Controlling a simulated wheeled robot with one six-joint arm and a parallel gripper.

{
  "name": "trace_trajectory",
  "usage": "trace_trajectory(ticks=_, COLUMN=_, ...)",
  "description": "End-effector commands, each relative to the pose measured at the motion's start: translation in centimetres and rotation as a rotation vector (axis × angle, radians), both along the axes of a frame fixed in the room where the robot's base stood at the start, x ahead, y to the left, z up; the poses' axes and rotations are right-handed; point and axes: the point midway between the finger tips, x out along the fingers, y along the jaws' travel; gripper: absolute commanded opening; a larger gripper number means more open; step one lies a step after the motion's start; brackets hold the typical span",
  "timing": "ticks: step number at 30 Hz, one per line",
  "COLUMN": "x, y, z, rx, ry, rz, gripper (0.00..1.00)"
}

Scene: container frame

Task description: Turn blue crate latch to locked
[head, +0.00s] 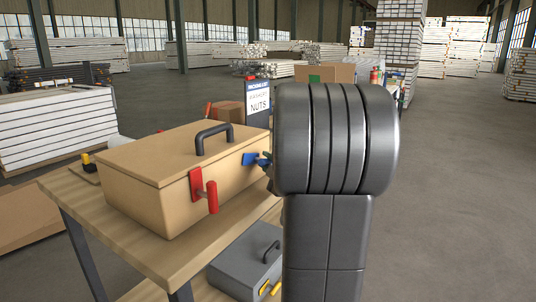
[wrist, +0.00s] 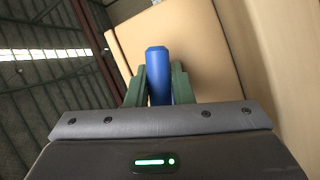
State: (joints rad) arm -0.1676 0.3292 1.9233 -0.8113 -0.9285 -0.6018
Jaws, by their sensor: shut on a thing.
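A tan crate (head: 140,185) with a dark lid handle (head: 213,133) stands on a wooden workbench. A red latch (head: 211,195) is on its near face, its handle hanging about upright. The blue latch (head: 250,158) is on its right-hand face, mostly hidden behind my arm in the head view. In the wrist view, my gripper (wrist: 160,88) has its green fingers shut on the blue latch handle (wrist: 157,60), one finger on each side. The fingertips are largely hidden by my arm in the head view. I cannot tell the latch's locked mark.
The workbench top (head: 90,205) has free room around the crate. A grey case (head: 240,262) with yellow latches sits on the lower shelf. Open floor lies to the right.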

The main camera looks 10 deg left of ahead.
Motion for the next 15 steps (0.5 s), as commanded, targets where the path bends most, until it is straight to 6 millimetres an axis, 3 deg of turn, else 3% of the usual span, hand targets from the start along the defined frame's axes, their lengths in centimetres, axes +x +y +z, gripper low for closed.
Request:
trace_trajectory(ticks=1, x=-0.01, y=0.01, z=0.82, rx=0.015, ry=0.044, rz=0.000, gripper=0.00)
trace_trajectory(ticks=15, x=-0.01, y=-0.04, z=0.90, rx=0.166, ry=0.456, rz=-0.002, gripper=0.00)
